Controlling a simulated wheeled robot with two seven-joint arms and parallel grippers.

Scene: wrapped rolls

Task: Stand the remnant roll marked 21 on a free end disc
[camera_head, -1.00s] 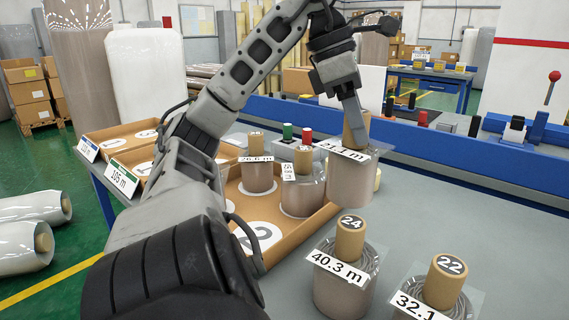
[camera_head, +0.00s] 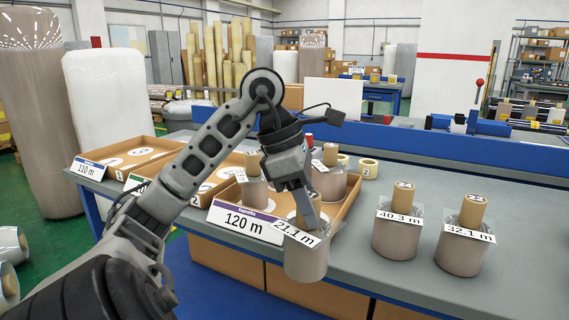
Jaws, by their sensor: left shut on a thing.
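My left gripper (camera_head: 308,212) is shut on the core of a brown wrapped roll (camera_head: 306,264) with a tag reading 21.1 m. It holds the roll upright, in front of the 120 m tray (camera_head: 336,222) and over the table's front edge in the picture. The gripper hides the mark on the core. A white end disc (camera_head: 258,200) shows partly inside that tray, behind its label. Two wrapped rolls stand in the tray, one at left (camera_head: 254,193) and one at right (camera_head: 330,184). My right gripper is not in view.
A 40.3 m roll (camera_head: 396,236) and a 32.1 m roll (camera_head: 462,248) stand on the grey table (camera_head: 520,215) at right. Two more trays with white discs (camera_head: 205,189) lie at left, partly behind my arm. A blue rail (camera_head: 420,150) runs along the back.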

